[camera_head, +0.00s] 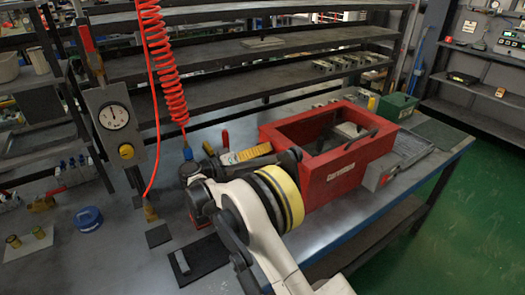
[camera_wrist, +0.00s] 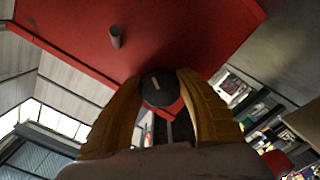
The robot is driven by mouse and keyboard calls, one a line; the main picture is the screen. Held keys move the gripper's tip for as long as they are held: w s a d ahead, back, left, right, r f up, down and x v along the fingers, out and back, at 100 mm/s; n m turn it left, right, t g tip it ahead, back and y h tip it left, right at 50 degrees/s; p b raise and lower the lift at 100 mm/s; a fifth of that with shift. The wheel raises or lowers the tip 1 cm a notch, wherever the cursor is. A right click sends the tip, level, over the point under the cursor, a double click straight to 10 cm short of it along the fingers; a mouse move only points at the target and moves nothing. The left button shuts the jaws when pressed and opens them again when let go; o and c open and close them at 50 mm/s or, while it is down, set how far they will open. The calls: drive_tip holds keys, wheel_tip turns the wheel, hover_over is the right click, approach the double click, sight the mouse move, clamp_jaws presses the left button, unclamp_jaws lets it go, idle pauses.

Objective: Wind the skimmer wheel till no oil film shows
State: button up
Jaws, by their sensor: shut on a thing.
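The red open-topped tank (camera_head: 345,180) stands on the bench, with a pale label on its front. A grey block and a dark bar show inside it; I cannot make out any oil film. In the wrist view, a dark round knob (camera_wrist: 158,88) with a pale mark, likely the skimmer wheel, sits in front of the tank's red wall (camera_wrist: 210,40). My gripper (camera_wrist: 160,92) has its two yellow fingers on either side of the knob, shut on it. In the head view, my gripper (camera_head: 245,154) is at the tank's left side; the knob is hidden there.
A grey peg (camera_wrist: 115,37) sticks out of the red wall. A red coiled hose (camera_head: 160,70) hangs left of the tank, near a gauge post (camera_head: 115,120). A green box (camera_head: 397,106) and a grey tray (camera_head: 408,147) lie to the right. A blue round tin (camera_head: 88,218) stands at left.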

drive_tip(key=m, duration=0.5)
idle(0.6)
drive_tip(key=o, duration=1.2)
drive_tip(key=shift+w, duration=0.1)
drive_tip(key=v, duration=1.2)
